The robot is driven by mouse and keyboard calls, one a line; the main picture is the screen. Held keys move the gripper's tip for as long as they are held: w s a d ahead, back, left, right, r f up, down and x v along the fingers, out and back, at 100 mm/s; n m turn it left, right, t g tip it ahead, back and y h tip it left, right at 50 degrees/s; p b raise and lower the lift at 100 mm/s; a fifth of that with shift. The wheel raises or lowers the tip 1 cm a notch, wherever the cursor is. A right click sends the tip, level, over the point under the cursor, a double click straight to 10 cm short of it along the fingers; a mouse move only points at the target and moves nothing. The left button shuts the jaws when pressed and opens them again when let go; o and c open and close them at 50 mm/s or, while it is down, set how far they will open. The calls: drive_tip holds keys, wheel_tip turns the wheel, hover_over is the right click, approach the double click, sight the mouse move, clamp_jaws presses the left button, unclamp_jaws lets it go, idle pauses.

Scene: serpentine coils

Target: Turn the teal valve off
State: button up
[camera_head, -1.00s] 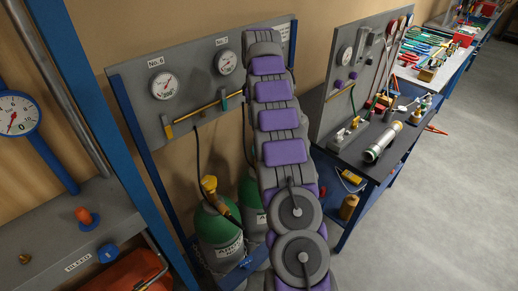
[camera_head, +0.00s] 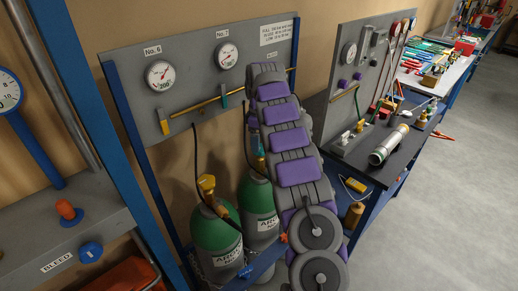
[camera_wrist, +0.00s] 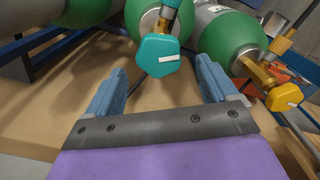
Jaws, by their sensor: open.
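The teal valve (camera_wrist: 159,54) is a faceted knob with a white mark on its face, on a green gas cylinder in the wrist view. My gripper (camera_wrist: 160,68) has blue fingers spread wide apart, with the knob ahead of and between their tips. I see no finger touching it. In the head view, a small teal part (camera_head: 260,163) shows above the rear green cylinder (camera_head: 258,205), beside my arm. My arm mostly hides the gripper there.
A yellow valve (camera_wrist: 284,97) sits on the neighbouring green cylinder; it also shows in the head view (camera_head: 207,185). A blue post (camera_head: 90,130) stands left. Open floor (camera_head: 450,220) lies right.

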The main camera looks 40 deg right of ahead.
sight(261, 147)
drive_tip(key=f, duration=0.3)
drive_tip(key=shift+d+f+b, duration=0.2)
drive_tip(key=shift+d+b, duration=0.1)
drive_tip(key=shift+d, duration=0.05)
drive_tip(key=shift+a, duration=0.25)
drive_tip(key=shift+c, duration=0.6)
drive_tip(key=shift+d, duration=0.1)
drive_tip(key=c, duration=0.9)
drive_tip(key=shift+r, duration=0.1)
drive_tip(key=shift+c, duration=0.2)
